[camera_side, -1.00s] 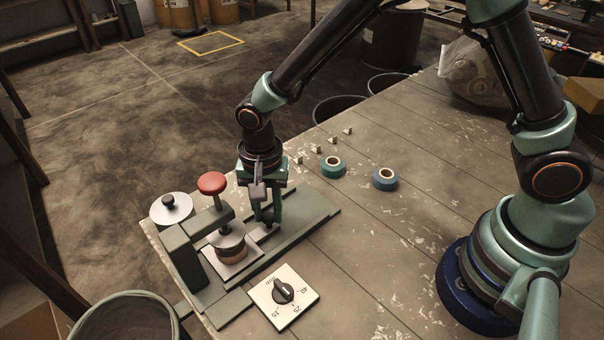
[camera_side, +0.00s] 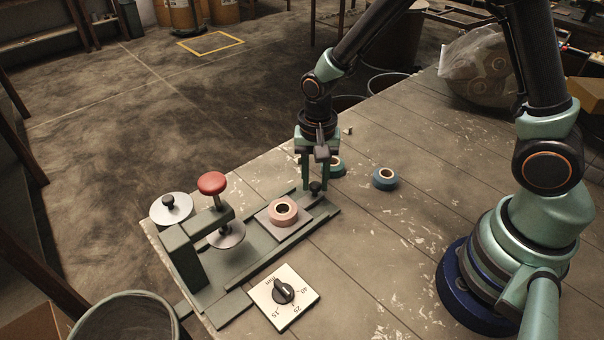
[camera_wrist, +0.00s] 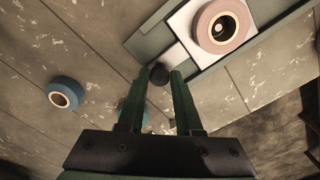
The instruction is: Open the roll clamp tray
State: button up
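The tray (camera_side: 266,222) is a pale square plate on the green rail base of the clamp and bears a pink tape roll (camera_side: 283,213). It sits out to the right of the round clamp disc (camera_side: 228,236), clear of it. A dark knob (camera_side: 316,187) stands at the tray's right end and also shows in the wrist view (camera_wrist: 160,74). My gripper (camera_side: 315,186) is at the knob, its fingers apart on either side, with a gap visible in the wrist view (camera_wrist: 158,78). The wrist view also shows the pink roll (camera_wrist: 222,27).
The clamp's red knob (camera_side: 212,183) rises above the disc. A dial plate (camera_side: 302,297) lies in front of the base. A blue tape roll (camera_side: 385,179) and a partly hidden teal roll (camera_side: 338,168) lie to the right. A round lidded item (camera_side: 171,210) stands behind the clamp.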

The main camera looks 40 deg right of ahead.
jog(key=o, duration=0.3)
jog(key=shift+r, duration=0.1)
notch_tip(320, 180, up, 12)
dwell(0.5)
jog(key=s+d+r+n+t, duration=0.2)
jog(key=r+n, duration=0.1)
jog(key=s+d+r+n+t, duration=0.1)
jog(key=s+d+r+n, duration=0.2)
jog(key=s+d+r+n+t, duration=0.2)
jog(key=r+n, duration=0.1)
jog(key=shift+s+d+t, duration=0.25)
jog(key=shift+d+t, duration=0.05)
jog(key=shift+d, duration=0.1)
